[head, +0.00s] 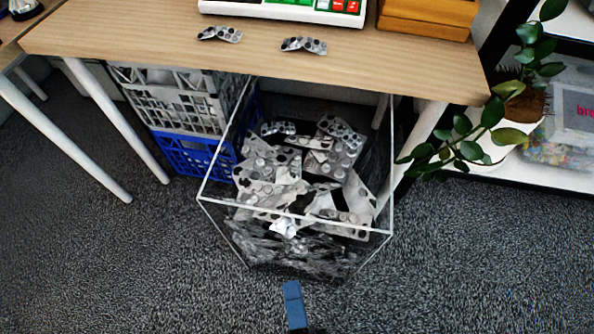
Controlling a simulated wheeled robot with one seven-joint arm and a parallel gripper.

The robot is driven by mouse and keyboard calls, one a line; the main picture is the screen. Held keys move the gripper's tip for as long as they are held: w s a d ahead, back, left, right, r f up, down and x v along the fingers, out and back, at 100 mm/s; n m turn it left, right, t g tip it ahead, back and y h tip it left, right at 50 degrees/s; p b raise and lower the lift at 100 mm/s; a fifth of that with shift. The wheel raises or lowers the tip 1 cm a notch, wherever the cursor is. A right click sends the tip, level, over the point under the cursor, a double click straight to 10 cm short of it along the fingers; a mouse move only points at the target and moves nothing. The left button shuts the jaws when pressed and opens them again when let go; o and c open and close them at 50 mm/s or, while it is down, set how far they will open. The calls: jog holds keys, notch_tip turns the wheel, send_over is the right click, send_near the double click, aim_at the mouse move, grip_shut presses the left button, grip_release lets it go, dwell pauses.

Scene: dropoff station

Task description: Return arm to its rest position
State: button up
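A blue tip (295,303), seemingly part of my gripper, shows at the bottom edge of the head view. It is in front of the clear bin and looks apart from it. The rest of my arm is out of the frame, and I cannot tell whether the gripper is open or shut. Nothing is visibly held.
A clear bin (203,196) full of blister packs stands on the carpet under a wooden table (150,35). Two small blister packs (219,34) (304,45) lie on the table. Stacked crates (188,158) stand left, a plant (515,90) and shelf right. Front carpet is clear.

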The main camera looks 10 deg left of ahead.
jog(key=s+d+r+n+g+h, duration=0.1)
jog(key=s+d+r+n+h, duration=0.1)
jog(key=s+d+r+n, duration=0.35)
jog(key=s+d+r+n+g+h, duration=0.1)
jog(key=s+d+r+n+h, duration=0.15)
jog(key=d+r, duration=0.55)
jog(key=s+d+r+n+g+h, duration=0.25)
jog(key=s+d+n, duration=0.2)
jog(key=d, duration=0.55)
notch_tip(320, 180, up, 20)
jog(key=p, duration=1.8)
jog(key=shift+w+d+t, duration=0.2)
jog(key=shift+w+t, duration=0.1)
jog(key=shift+t, duration=0.05)
